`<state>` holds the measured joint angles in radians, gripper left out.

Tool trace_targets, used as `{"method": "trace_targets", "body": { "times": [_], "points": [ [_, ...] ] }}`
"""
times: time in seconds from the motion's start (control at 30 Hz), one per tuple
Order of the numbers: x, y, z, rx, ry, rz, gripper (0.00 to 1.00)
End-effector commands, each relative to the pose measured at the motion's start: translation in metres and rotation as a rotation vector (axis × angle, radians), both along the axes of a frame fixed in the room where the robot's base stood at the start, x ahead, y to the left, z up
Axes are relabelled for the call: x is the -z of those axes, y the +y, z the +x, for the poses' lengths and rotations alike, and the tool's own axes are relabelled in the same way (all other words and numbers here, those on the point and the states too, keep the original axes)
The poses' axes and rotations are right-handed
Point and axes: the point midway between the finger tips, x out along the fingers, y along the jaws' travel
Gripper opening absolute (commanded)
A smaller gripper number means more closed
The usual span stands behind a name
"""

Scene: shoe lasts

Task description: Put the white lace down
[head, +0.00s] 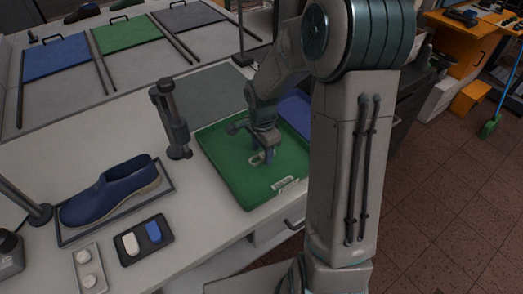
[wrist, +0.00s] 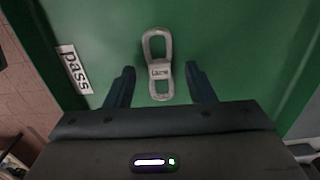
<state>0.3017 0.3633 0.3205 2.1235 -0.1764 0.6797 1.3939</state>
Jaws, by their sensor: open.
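The white lace (wrist: 158,70) lies on the floor of the green tray (wrist: 95,25), looped in two ovals with a small printed band around its middle. In the head view the lace (head: 256,159) shows as a small pale shape in the green tray (head: 225,170), partly hidden by my gripper. My gripper (wrist: 158,82) is open, with one dark finger on each side of the lace and a gap to it on both sides. In the head view my gripper (head: 262,155) is low over the tray. A "pass" label (wrist: 73,69) is on the tray.
A blue shoe (head: 110,190) sits in a dark frame at left. A dark tray (head: 147,241) with a white and a blue piece lies in front. A dark post (head: 172,120) stands left of the green tray. A blue tray (head: 295,108) is behind my arm.

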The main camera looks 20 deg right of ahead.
Motion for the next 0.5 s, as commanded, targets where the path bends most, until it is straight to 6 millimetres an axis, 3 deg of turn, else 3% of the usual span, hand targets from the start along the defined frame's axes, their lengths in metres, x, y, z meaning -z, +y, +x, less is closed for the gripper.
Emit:
{"method": "trace_targets", "body": {
  "times": [0.3, 0.5],
  "points": [
    [-0.069, 0.000, 0.002, 0.000, -0.009, -0.001, 0.49],
    [-0.102, 0.000, 0.001, 0.000, -0.006, -0.001, 0.49]
  ]
}}
